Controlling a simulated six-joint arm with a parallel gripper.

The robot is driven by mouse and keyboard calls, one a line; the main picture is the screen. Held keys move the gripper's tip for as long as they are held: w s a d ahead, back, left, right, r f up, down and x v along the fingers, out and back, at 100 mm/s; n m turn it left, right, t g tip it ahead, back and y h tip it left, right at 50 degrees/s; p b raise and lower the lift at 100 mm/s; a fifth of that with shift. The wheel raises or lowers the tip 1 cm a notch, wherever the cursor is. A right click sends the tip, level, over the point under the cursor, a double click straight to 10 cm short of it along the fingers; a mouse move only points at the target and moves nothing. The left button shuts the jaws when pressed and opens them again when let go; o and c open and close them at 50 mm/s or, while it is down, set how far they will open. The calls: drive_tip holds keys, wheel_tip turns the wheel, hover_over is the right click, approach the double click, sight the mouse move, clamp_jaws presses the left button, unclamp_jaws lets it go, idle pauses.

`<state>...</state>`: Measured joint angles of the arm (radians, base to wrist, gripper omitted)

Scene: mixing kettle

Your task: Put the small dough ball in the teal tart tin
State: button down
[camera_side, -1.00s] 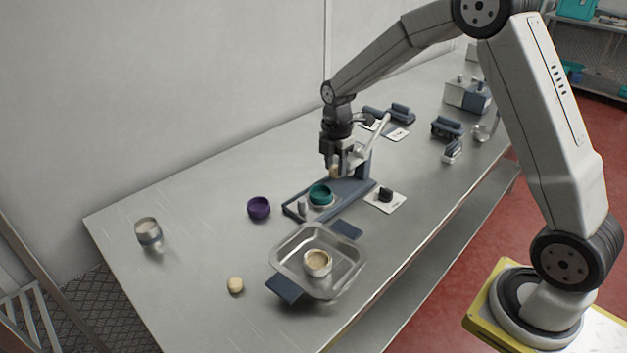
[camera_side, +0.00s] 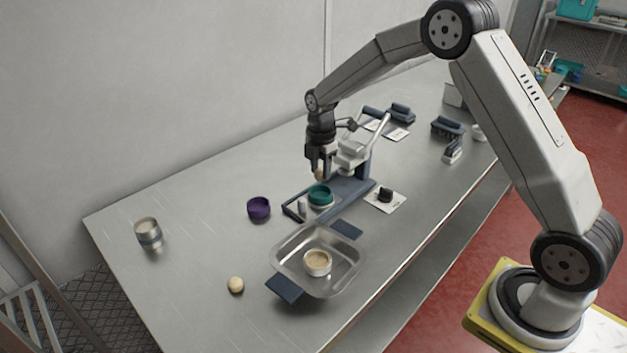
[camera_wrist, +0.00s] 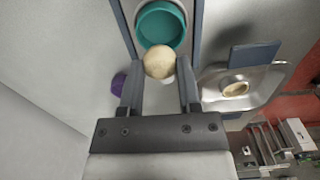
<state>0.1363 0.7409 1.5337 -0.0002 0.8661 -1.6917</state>
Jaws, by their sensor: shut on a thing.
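My gripper (camera_side: 319,168) is shut on a pale dough ball (camera_wrist: 159,62), which sits between the fingertips in the wrist view. In the side view the held ball (camera_side: 319,175) shows small below the fingers, in the air above the teal tart tin. The teal tart tin (camera_side: 320,195) stands upright on the blue-framed stand; in the wrist view the tin (camera_wrist: 161,25) lies just beyond the ball, its floor looking empty. Another pale dough ball (camera_side: 236,285) lies on the table at the front left.
A purple tin (camera_side: 258,208) stands left of the stand. A metal tray (camera_side: 290,252) at the front holds a small tin with pale contents (camera_side: 317,263). A metal cup (camera_side: 148,233) is far left. A dark knob on a white card (camera_side: 386,195) lies right of the stand.

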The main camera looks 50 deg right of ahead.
drive_tip(key=shift+f, duration=1.5)
drive_tip(key=shift+f, duration=0.45)
unclamp_jaws()
idle(0.5)
drive_tip(key=shift+r, duration=3.55)
